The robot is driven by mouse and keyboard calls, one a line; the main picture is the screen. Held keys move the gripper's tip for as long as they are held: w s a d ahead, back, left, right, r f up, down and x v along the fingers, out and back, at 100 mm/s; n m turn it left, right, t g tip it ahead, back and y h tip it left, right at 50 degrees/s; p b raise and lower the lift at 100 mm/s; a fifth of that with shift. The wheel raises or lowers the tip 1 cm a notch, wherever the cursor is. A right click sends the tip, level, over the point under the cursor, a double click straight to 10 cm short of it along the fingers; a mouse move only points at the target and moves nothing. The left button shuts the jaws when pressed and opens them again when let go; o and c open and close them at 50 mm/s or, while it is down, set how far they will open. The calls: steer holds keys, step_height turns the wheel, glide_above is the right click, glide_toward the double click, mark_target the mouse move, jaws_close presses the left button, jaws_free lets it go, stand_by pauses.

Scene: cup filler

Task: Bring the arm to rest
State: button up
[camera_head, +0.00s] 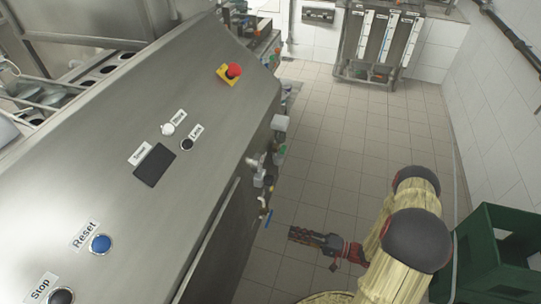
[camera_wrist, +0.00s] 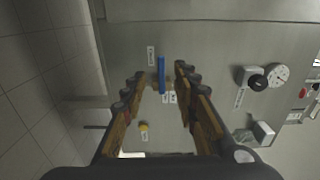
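My gripper (camera_head: 293,234) is in the lower middle of the head view, to the right of the steel machine, at the end of my yellow-covered arm. In the wrist view my gripper (camera_wrist: 161,73) has its two fingers apart, with nothing held between them. A blue lever (camera_wrist: 161,76) on the machine front shows in the gap between the fingertips. The blue lever (camera_head: 267,218) also shows in the head view, a little left of the fingertips, apart from them.
The steel machine (camera_head: 215,110) fills the left, with a red emergency button (camera_head: 233,70), a blue Reset button (camera_head: 101,243) and valves (camera_head: 258,165) along its side. A green crate (camera_head: 485,250) stands right of my arm. Tiled floor (camera_head: 345,135) beyond is clear.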

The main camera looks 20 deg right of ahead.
steer(key=s+a+m+g, duration=0.4)
steer(key=s+g, duration=0.1)
steer(key=s, duration=0.3)
steer(key=s+d+r+n+g+h, duration=0.1)
steer(key=s+d+r+g+h, duration=0.25)
steer(key=r+g, duration=0.4)
step_height(320, 180, up, 21)
steer(key=d+n+h+p, duration=0.25)
steer(key=n+h, duration=0.25)
steer(key=h, duration=0.4)
steer(key=a+r+n+t+h, duration=0.1)
steer(key=a+r+n+t, duration=0.1)
steer(key=r, duration=0.7)
steer(key=s+a+r+n+t+h, duration=0.1)
steer(key=a+r+n+t, duration=0.2)
steer(key=r, duration=0.7)
steer(key=a+t, duration=0.2)
steer(key=a, duration=0.1)
steer(key=shift+p, duration=0.3)
